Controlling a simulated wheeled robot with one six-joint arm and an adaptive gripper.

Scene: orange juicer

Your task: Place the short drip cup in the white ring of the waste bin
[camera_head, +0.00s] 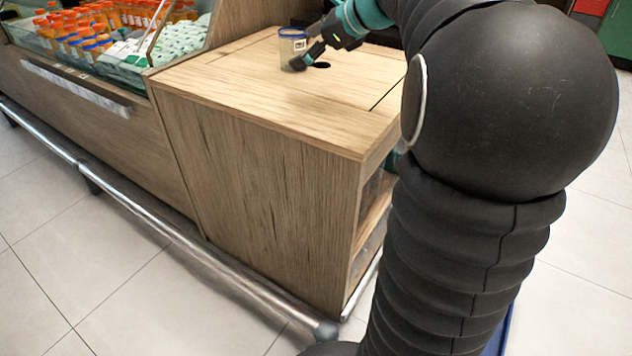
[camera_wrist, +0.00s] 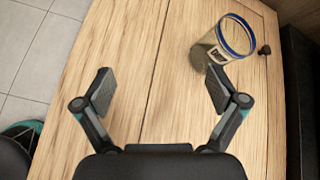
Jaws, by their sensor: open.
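A clear cup with a blue rim and a dark-lettered label, seemingly the drip cup (camera_head: 287,46), stands upright on the wooden counter top (camera_head: 250,85). It also shows in the wrist view (camera_wrist: 210,52), at the upper right. My gripper (camera_wrist: 161,88) is open, with bare wood between its fingers. The cup is outside that gap, beyond the right fingertip. In the head view my gripper (camera_head: 308,56) is low over the counter, just right of the cup and overlapping it in the picture. I cannot make out the waste bin or its white ring.
A small dark knob (camera_wrist: 264,50) is right of the cup. A case of orange-capped bottles (camera_head: 85,35) stands at the left. A metal rail (camera_head: 170,230) runs along the base. The counter's front is clear.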

